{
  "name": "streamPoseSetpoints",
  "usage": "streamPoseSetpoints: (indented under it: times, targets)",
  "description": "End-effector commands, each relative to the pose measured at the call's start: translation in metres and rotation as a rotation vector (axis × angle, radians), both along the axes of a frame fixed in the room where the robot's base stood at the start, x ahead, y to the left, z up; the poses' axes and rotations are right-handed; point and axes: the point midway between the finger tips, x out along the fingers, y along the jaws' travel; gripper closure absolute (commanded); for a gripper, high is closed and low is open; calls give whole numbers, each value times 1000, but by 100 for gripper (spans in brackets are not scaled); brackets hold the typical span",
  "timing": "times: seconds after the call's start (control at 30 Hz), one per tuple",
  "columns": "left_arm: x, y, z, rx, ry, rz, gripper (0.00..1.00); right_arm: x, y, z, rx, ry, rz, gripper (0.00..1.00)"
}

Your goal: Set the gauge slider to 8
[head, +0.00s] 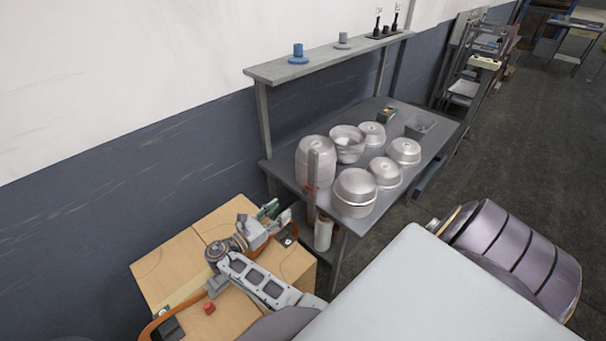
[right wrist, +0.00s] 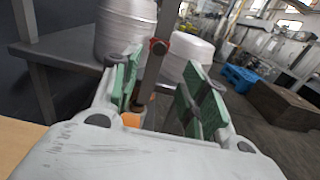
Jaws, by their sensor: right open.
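The gauge is a grey upright post (head: 313,165) at the table's near left corner. Its red slider (head: 311,189) sits on the lower part of the post, and the scale marks are too small to read. My right gripper (head: 270,213) is open and empty, to the left of the post and a little below the slider. In the right wrist view the post (right wrist: 153,72) shows beyond and between the green finger pads (right wrist: 160,88). The slider (right wrist: 158,47) shows farther up it, apart from the pads. My left gripper is not in view.
Several metal pots and pans (head: 355,190) stand on the grey table (head: 325,205), close behind and right of the gauge. A shelf (head: 330,57) runs above. Wooden boxes (head: 175,265) lie under my right arm. Open floor (head: 520,150) is at the right.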

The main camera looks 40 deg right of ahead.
Motion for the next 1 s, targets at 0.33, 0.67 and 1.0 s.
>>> streamPoseSetpoints:
  times: [0.33, 0.67, 1.0]
  targets:
    - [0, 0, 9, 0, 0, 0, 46, 3, -45, 2, -1, 0, -1, 56]
    - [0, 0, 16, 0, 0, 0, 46, 7, -88, 2, -2, -1, -1, 56]
    - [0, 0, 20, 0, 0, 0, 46, 10, -116, 1, 0, -1, 1, 56]
